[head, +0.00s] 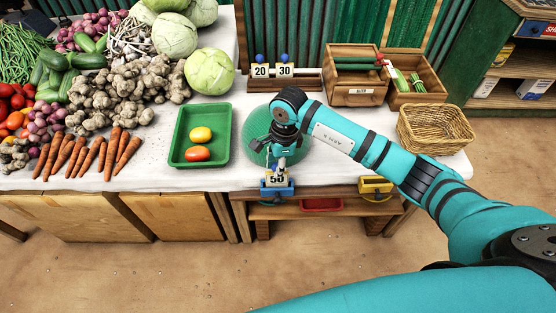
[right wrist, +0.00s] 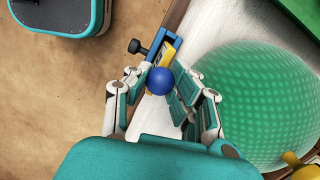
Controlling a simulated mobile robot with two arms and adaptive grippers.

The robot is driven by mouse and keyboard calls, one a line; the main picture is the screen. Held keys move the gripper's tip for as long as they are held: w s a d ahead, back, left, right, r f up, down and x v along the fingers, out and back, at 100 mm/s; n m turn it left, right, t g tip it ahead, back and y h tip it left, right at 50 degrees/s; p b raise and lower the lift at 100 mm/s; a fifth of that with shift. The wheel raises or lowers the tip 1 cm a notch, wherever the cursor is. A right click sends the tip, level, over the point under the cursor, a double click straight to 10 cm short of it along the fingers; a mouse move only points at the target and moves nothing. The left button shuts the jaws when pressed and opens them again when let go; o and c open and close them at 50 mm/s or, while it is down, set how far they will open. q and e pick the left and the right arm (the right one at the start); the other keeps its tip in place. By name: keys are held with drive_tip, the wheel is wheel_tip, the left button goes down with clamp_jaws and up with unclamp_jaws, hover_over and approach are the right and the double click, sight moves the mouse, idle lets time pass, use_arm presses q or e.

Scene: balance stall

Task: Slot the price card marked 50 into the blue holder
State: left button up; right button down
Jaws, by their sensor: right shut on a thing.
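The price card marked 50 (head: 277,179) is upright at the table's front edge, its number facing out. My right gripper (head: 281,165) is shut on the card's blue ball knob (right wrist: 160,80) from above. The blue holder (head: 277,192) is clamped to the table edge directly under the card; in the right wrist view the blue holder (right wrist: 154,43) lies just beyond the knob, with a yellow edge against it. I cannot tell whether the card's lower edge sits inside the slot. My left gripper is out of view.
A green dome (head: 259,126) stands close behind my right gripper. A yellow holder (head: 376,185) is clamped further right. Cards 20 (head: 261,70) and 30 (head: 285,70) stand in a wooden rack (head: 311,84). A green tray (head: 222,119) and wicker basket (head: 435,128) flank the area.

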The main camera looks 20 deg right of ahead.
idle(0.4)
drive_tip(key=c, duration=0.5)
unclamp_jaws()
drive_tip(key=shift+c, duration=0.2)
drive_tip(key=shift+r+p, duration=2.05)
drive_tip(key=shift+r, duration=1.45)
